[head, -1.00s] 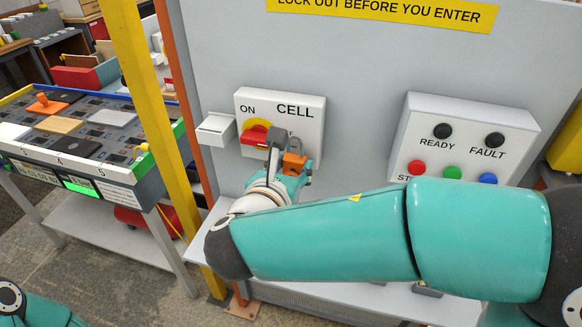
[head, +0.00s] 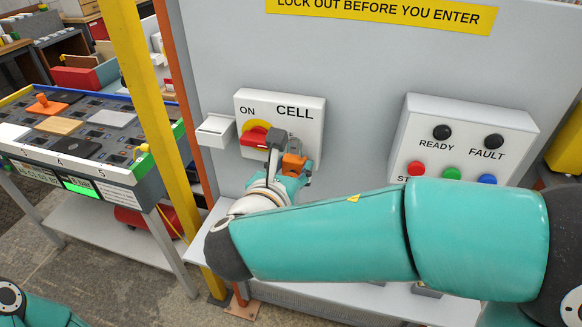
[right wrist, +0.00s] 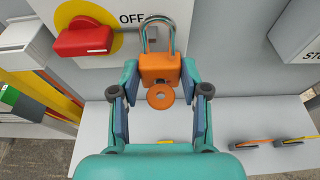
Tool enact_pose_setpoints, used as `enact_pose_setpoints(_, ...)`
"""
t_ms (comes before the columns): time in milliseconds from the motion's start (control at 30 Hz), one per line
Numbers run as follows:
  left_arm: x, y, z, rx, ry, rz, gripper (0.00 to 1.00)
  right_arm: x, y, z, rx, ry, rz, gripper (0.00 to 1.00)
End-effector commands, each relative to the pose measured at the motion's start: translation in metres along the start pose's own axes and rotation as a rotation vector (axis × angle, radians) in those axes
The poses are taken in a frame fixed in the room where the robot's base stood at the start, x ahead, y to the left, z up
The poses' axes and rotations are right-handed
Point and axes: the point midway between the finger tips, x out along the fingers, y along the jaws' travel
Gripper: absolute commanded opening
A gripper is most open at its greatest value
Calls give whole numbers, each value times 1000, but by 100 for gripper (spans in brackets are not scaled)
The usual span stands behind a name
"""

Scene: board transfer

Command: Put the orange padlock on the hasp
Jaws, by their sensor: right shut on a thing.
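The orange padlock (right wrist: 159,68) is between the fingers of my right gripper (right wrist: 160,82) in the right wrist view, its grey shackle upward. In the head view the padlock (head: 293,163) shows small beside my right gripper (head: 285,165), in front of the CELL switch box (head: 308,130). A small grey tab, apparently the hasp (right wrist: 153,32), is by the shackle; I cannot tell whether the shackle passes through it. The red switch handle (right wrist: 82,42) sits on a yellow disc, left of the OFF label. An orange ring (right wrist: 160,96) shows below the padlock. My left gripper is out of view.
A control box (head: 465,145) with coloured buttons is right of the switch box. A white open holder (head: 214,130) is at its left. A yellow post (head: 150,130) stands further left. A grey shelf (right wrist: 250,122) runs below, with small items on it.

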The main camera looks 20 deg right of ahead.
Motion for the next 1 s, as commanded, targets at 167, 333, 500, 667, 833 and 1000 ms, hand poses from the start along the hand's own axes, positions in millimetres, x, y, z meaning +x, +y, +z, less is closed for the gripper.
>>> enact_pose_setpoints(167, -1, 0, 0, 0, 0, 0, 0, 0, 0, 0, 0, -1, 0, 11)
enact_pose_setpoints(333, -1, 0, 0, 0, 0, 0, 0, 0, 0, 1, 0, -1, -1, 11)
enact_pose_setpoints(500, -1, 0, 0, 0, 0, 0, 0, 3, -1, 1, 1, 0, -2, 11)
enact_pose_setpoints(667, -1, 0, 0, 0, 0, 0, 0, 6, -1, 2, 1, 0, -2, 11)
enact_pose_setpoints(833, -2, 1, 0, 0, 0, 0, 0, 10, -1, 3, 1, 0, -2, 11)
enact_pose_setpoints(1000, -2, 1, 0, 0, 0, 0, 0, 14, -1, 5, 1, -1, -2, 11)
